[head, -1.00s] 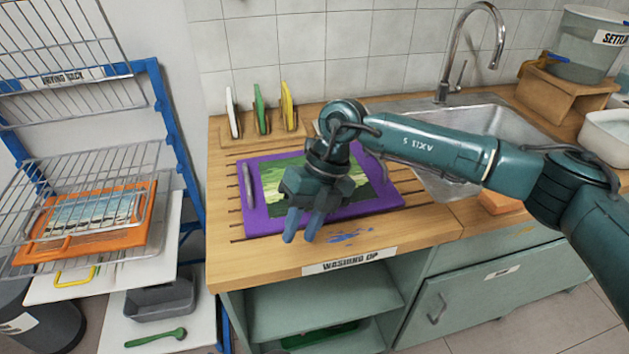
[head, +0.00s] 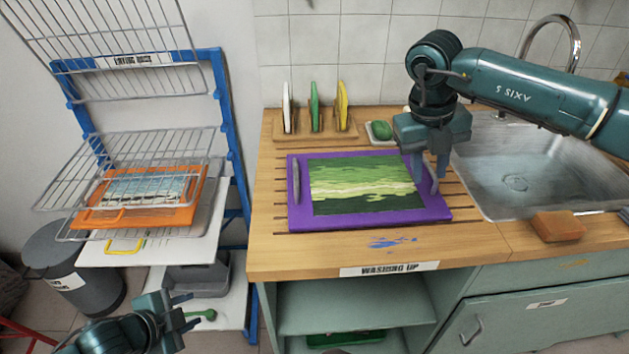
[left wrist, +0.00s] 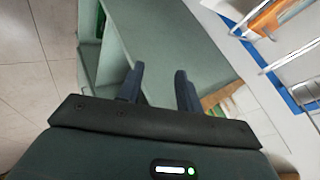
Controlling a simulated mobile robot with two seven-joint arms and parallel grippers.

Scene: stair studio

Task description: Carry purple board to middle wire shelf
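The purple board (head: 380,224), with a green landscape picture and a handle at each end, lies flat on the wooden counter. My right gripper (head: 430,172) points down at the board's right handle; its fingers look spread around it, and a firm hold is not visible. The blue-framed drying rack stands left. Its middle wire shelf (head: 105,150) looks empty, below the top wire shelf (head: 110,40) and above an orange board (head: 145,215) on a lower shelf. My left gripper (head: 180,312) is low in front of the rack, open and empty; its spread fingers show in the left wrist view (left wrist: 158,85).
White, green and yellow boards (head: 314,108) stand in a holder behind the purple board. A sink (head: 515,180) and orange block (head: 558,226) are to the right. A grey bin (head: 75,265) stands left. Between rack and counter is a narrow gap.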

